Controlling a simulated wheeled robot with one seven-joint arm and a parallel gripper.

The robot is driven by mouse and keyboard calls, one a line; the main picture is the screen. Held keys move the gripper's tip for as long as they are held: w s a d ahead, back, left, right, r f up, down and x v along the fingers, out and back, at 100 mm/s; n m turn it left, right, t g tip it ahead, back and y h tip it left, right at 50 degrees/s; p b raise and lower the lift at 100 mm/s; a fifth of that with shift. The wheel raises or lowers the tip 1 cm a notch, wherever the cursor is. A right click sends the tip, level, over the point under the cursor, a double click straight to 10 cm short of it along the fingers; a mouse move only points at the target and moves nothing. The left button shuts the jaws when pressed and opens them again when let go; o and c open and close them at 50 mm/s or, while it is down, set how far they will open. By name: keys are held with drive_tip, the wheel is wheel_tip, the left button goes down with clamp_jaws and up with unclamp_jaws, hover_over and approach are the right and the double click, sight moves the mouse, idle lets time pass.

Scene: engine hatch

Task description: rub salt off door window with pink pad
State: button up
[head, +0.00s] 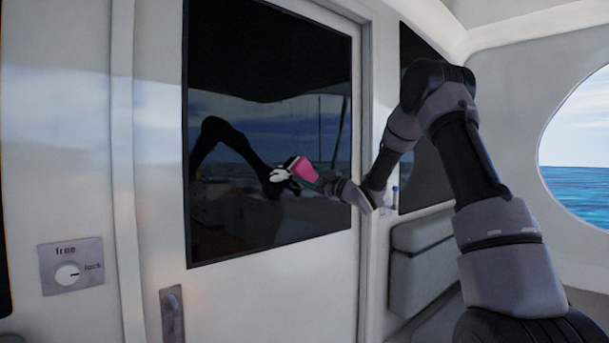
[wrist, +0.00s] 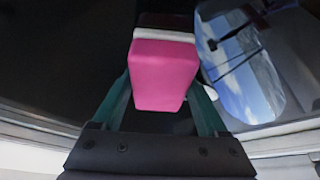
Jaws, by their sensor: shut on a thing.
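The door window (head: 262,130) is a dark, glossy pane in the white door, and it mirrors my arm. My gripper (head: 304,172) is at the right half of the pane, around mid-height. It is shut on the pink pad (head: 307,170). In the wrist view the pink pad (wrist: 164,75) sits between the two green fingers of my gripper (wrist: 163,105), with a pale band and a dark part beyond it. The pad is at or very near the glass; I cannot tell whether it touches. No salt is clearly visible on the dark pane.
A door handle (head: 172,315) is below the window at left. A free/lock dial plate (head: 71,266) is on the wall further left. Grey seat cushions (head: 422,255) and a small bottle (head: 394,197) are right of the door. A round opening at far right shows the sea.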

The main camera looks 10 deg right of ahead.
sight(301, 174)
drive_tip(key=shift+s+a, duration=1)
drive_tip(key=shift+a, duration=0.25)
drive_tip(key=shift+s+a, duration=0.9)
drive_tip(key=shift+a, duration=0.55)
drive_tip(key=shift+s+a, duration=0.95)
drive_tip(key=shift+a, duration=0.55)
drive_tip(key=shift+s+a, duration=0.9)
drive_tip(key=shift+a, duration=0.55)
drive_tip(key=shift+s, duration=0.1)
drive_tip(key=shift+s+d, duration=0.85)
drive_tip(key=shift+s, duration=0.35)
drive_tip(key=shift+s+d, duration=0.85)
drive_tip(key=shift+s, duration=0.3)
drive_tip(key=shift+s+d, duration=0.45)
drive_tip(key=shift+s, duration=0.2)
drive_tip(key=shift+s+d, duration=0.4)
drive_tip(key=shift+s, duration=0.2)
drive_tip(key=shift+w+a, duration=0.1)
